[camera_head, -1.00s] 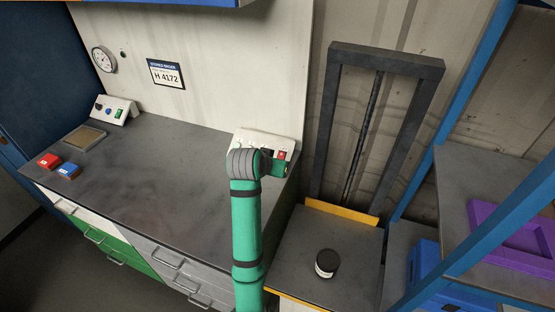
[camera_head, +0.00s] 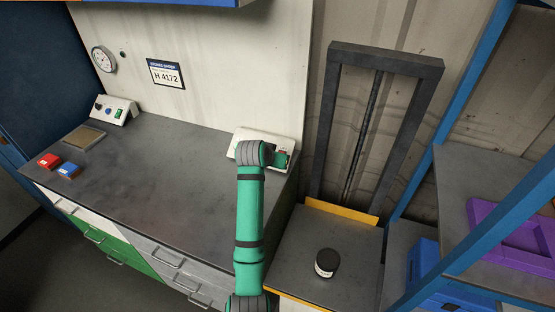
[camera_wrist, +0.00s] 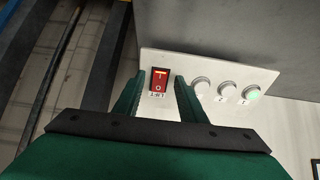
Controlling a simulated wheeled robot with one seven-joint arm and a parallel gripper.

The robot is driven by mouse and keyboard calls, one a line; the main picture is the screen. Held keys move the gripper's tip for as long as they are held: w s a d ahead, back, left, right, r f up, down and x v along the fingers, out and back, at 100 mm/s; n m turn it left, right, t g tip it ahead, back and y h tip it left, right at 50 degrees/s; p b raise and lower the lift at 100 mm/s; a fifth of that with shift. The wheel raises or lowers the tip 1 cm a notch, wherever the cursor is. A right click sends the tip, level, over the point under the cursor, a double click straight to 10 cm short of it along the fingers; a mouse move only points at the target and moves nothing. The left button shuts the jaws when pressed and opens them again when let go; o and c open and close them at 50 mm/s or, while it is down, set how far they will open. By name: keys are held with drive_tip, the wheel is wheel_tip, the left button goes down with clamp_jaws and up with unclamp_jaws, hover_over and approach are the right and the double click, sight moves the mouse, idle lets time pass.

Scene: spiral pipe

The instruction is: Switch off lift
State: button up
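The lift switch (camera_wrist: 159,80) is a red rocker with "LIFT" lettered beside it, on a white control panel (camera_wrist: 215,72). The lettering appears upside down in the wrist view. My gripper (camera_wrist: 158,77) is open and empty, its two green fingers on either side of the switch in the picture. I cannot tell whether they touch the panel. In the head view my gripper (camera_head: 281,158) is at the right end of the panel (camera_head: 245,138) and hides most of the switch. The lift (camera_head: 326,120) is a dark frame with a grey platform (camera_head: 345,240).
Round buttons numbered 3, 2 and 1 sit beside the switch; button 1 (camera_wrist: 251,93) glows green. A blue shelf frame (camera_head: 480,235) stands at the right. The worktop (camera_head: 150,180) is mostly clear.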

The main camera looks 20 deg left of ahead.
drive_tip(key=shift+w+f, duration=0.25)
